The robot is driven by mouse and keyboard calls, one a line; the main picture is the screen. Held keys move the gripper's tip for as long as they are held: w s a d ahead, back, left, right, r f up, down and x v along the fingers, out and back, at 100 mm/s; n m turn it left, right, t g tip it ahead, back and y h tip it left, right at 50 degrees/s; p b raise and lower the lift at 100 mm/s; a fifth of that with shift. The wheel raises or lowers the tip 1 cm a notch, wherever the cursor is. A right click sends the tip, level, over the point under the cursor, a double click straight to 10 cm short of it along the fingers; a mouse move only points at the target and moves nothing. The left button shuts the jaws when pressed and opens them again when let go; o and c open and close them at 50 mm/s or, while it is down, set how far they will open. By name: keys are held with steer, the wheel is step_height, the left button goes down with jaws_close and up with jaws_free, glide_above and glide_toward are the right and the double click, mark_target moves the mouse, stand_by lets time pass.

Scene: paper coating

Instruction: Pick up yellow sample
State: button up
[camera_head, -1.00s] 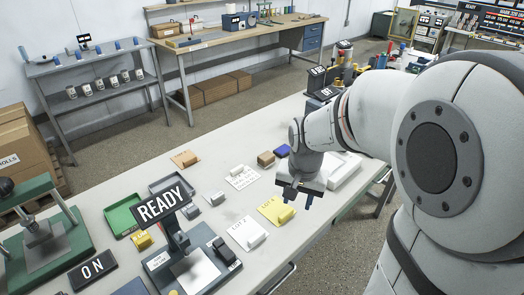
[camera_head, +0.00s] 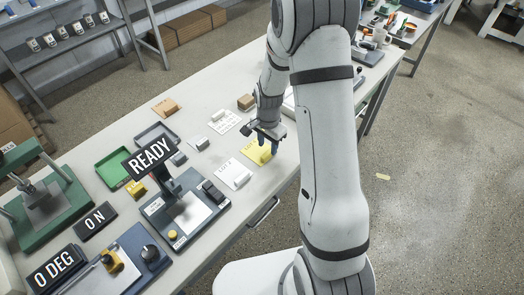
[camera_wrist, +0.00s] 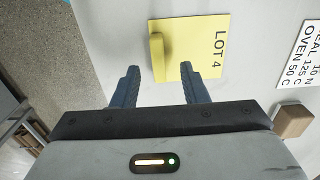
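The yellow sample is a flat yellow card (camera_head: 250,150) marked LOT 4 with a small raised yellow block on it, near the front edge of the white bench. In the wrist view the card (camera_wrist: 205,62) lies flat ahead of my gripper, and the block (camera_wrist: 157,46) lies along its left edge, just beyond and between the fingertips in the picture. My gripper (camera_wrist: 160,72) is open and empty; it also shows in the head view (camera_head: 266,136) just above the card, partly covering it. I cannot tell the exact height of the fingers.
A white LOT card with a white block (camera_head: 235,176) lies next to the yellow card. The READY station (camera_head: 187,212), a grey tray (camera_head: 153,135) and a green tray (camera_head: 113,170) stand further left. A tan block (camera_head: 246,102) sits behind. Floor lies beyond the bench's front edge.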

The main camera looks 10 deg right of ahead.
mark_target(268, 152)
steer(key=shift+f, duration=1.6)
steer(key=shift+c, duration=0.4)
steer(key=shift+s, duration=0.1)
jaws_close()
